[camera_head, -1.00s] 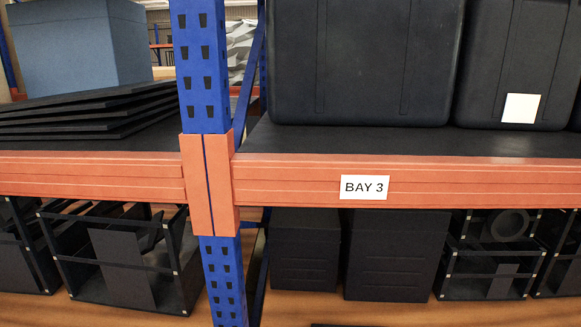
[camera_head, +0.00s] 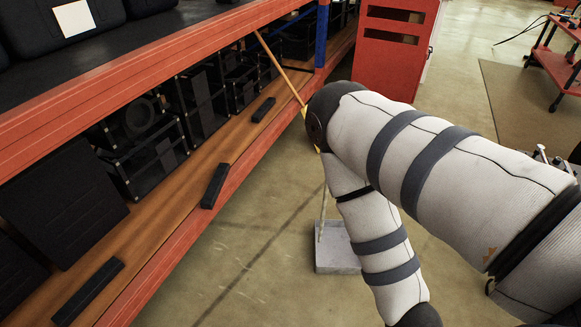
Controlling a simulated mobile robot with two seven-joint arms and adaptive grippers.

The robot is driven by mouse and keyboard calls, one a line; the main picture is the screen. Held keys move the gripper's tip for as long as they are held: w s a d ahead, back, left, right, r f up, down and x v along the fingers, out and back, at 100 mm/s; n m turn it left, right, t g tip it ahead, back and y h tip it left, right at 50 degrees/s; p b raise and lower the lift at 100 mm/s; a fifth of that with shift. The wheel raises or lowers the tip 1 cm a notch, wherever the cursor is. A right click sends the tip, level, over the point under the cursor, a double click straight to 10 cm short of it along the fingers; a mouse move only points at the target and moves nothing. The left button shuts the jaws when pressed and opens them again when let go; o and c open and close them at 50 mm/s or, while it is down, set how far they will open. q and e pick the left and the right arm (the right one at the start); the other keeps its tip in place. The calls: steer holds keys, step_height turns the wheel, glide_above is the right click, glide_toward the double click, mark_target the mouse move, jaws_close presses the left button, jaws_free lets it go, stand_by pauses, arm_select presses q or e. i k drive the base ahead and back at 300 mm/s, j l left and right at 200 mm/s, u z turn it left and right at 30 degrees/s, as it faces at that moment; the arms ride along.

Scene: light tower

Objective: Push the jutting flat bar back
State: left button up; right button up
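Several short black flat bars lie on the wooden lower shelf (camera_head: 150,215). The middle bar (camera_head: 214,186) lies across the shelf's front edge, with its near end over the orange beam (camera_head: 190,240). Another bar (camera_head: 263,110) lies farther along, near the front edge. A third bar (camera_head: 87,292) lies nearer to me, on the wood behind the beam. My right arm, white with grey bands, reaches in from the right and bends down in front of the rack, apart from the bars. Its gripper is out of frame. My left gripper is not in view.
Black open frames (camera_head: 140,140) and dark cases (camera_head: 65,200) stand behind the bars. A grey block-like object (camera_head: 338,245) with a thin pole is on the floor beside my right arm. A red cabinet (camera_head: 392,45) stands beyond. The floor before the shelf is mostly clear.

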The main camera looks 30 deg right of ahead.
mark_target(209, 200)
steer(key=z, duration=0.3)
steer(key=i+l+u, duration=0.25)
steer(key=i, duration=1.25)
steer(key=j, duration=0.1)
